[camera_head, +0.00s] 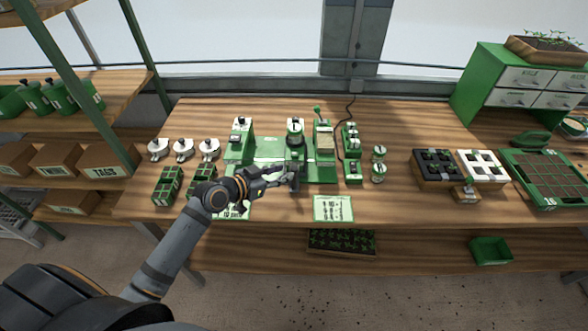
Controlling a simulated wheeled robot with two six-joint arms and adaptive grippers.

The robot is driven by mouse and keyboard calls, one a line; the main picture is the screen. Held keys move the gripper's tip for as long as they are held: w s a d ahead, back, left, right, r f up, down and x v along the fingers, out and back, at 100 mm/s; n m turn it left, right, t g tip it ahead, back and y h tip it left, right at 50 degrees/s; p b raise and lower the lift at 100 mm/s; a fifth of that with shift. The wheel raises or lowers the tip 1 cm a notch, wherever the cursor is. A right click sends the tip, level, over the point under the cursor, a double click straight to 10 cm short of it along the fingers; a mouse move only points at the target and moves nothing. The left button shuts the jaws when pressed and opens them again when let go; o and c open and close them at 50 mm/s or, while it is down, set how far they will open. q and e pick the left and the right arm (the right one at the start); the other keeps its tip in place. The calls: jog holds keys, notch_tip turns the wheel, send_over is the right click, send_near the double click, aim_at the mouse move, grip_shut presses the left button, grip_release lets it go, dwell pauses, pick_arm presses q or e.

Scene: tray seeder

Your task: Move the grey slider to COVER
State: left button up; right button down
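The green tray seeder (318,172) stands at the middle of the wooden table, with a dark round part (296,142) near its centre and a green lever at its right. My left gripper (290,180) reaches in from the lower left and is at the seeder's front edge. Its fingers are small and dark, so I cannot tell whether they are open or shut, or whether they touch anything. I cannot make out the grey slider or a COVER label; the gripper hides part of the seeder's front. My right gripper is not in view.
A printed card (333,208) lies in front of the seeder. Green seed packs (168,186) and white-topped round containers (183,149) are at the left. Small jars (378,172), a black cell tray (434,178) and a white one (484,179) are at the right. The table's front right is clear.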

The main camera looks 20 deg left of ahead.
aim_at(293, 169)
pick_arm(q)
jog(key=x, duration=0.6)
jog(key=shift+p, duration=0.4)
grip_shut()
jog(key=shift+d, duration=0.1)
